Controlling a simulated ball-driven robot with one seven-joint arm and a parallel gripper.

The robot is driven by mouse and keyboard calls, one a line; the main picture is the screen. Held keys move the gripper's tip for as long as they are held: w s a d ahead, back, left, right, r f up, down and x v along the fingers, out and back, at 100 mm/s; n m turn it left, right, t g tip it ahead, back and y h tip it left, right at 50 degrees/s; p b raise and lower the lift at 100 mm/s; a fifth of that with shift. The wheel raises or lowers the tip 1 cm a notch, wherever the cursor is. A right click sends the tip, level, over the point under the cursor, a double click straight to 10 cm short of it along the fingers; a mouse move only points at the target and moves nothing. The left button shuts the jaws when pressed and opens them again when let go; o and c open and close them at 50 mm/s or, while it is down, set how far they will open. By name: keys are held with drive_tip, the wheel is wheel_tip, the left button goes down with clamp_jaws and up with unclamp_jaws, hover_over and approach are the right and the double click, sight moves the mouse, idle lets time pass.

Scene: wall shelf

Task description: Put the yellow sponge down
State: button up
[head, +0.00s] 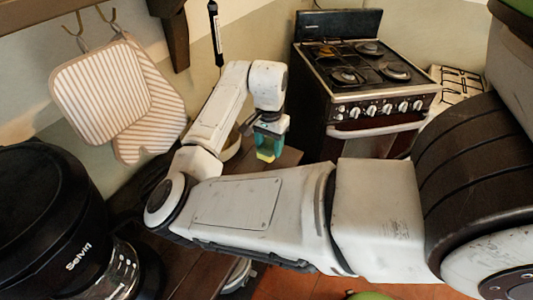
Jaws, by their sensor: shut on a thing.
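My gripper (269,141) is at the end of my arm, in the middle of the head view, pointing down. It is shut on the yellow sponge (267,156), whose yellow part shows below a teal part at the fingertips. The sponge appears over the dark wooden surface (285,160). I cannot tell whether it touches that surface.
A stove (365,90) with several burners stands behind and right of my gripper. A pale bowl (232,147) is just left of it, partly hidden by my arm. Striped pot holders (115,95) hang at left. A black Selvin appliance (60,225) stands at front left.

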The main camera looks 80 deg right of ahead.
sight(266, 154)
drive_tip(key=shift+w+f+p, duration=0.15)
drive_tip(key=shift+w+f, duration=0.05)
drive_tip(key=shift+f, duration=0.75)
drive_tip(key=shift+w+f+p, duration=0.15)
drive_tip(key=shift+f, duration=0.8)
drive_tip(key=shift+f, duration=0.1)
drive_tip(key=o, duration=0.9)
drive_tip(key=shift+o, duration=0.2)
wheel_tip(266, 154, up, 12)
drive_tip(key=shift+r+b, duration=0.15)
drive_tip(key=shift+b, duration=0.2)
drive_tip(key=shift+s, duration=0.15)
